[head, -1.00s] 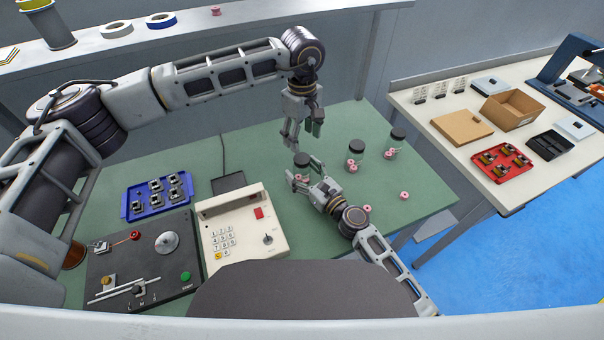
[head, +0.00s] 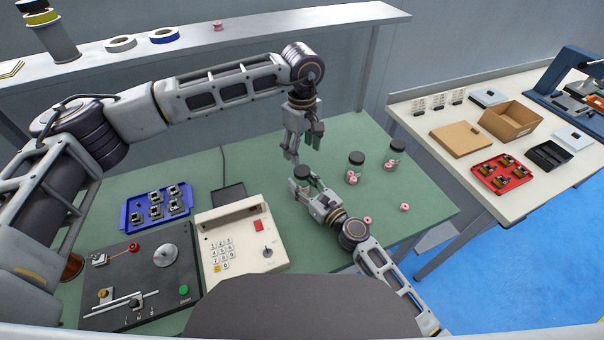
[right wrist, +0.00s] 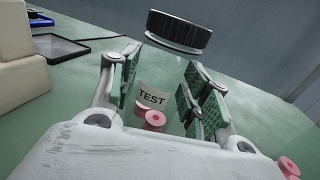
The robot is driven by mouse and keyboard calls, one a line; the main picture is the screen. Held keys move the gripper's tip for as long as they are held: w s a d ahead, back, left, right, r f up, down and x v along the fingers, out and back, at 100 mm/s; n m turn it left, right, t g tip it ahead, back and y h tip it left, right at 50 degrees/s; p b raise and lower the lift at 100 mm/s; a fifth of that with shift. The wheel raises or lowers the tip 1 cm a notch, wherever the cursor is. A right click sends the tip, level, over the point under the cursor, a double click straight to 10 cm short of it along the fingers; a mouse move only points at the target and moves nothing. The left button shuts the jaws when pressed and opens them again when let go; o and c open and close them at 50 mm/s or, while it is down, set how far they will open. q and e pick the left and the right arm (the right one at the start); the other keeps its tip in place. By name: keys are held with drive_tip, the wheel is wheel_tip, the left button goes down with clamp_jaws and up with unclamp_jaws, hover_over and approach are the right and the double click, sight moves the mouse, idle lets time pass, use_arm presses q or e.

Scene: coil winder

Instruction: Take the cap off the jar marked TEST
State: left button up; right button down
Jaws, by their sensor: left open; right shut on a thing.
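The jar marked TEST (right wrist: 152,97) is clear, with a pink spool (right wrist: 154,119) showing inside it in the right wrist view. Its ribbed black cap (right wrist: 179,32) is on top, and it also shows in the head view (head: 303,172). My right gripper (head: 304,187) is shut on the jar body, its green pads on either side below the cap (right wrist: 160,92). My left gripper (head: 304,152) is open and empty, pointing down just above the cap, apart from it. The jar's body is mostly hidden by the right fingers in the head view.
Two other black-capped jars (head: 356,158) (head: 398,145) with pink spools stand to the right. Loose spools (head: 404,207) lie on the green table (head: 430,195). The keypad box (head: 240,238) and blue tray (head: 133,215) stand left. A side table (head: 450,180) holds boxes and trays.

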sight(302, 170)
use_arm(q)
drive_tip(key=shift+d, duration=0.1)
drive_tip(key=m, duration=0.6)
drive_tip(key=shift+r+m, duration=0.1)
drive_tip(key=shift+m, duration=0.2)
drive_tip(key=m, duration=0.6)
drive_tip(key=shift+m, duration=0.4)
idle(0.3)
drive_tip(key=shift+f, duration=4.05)
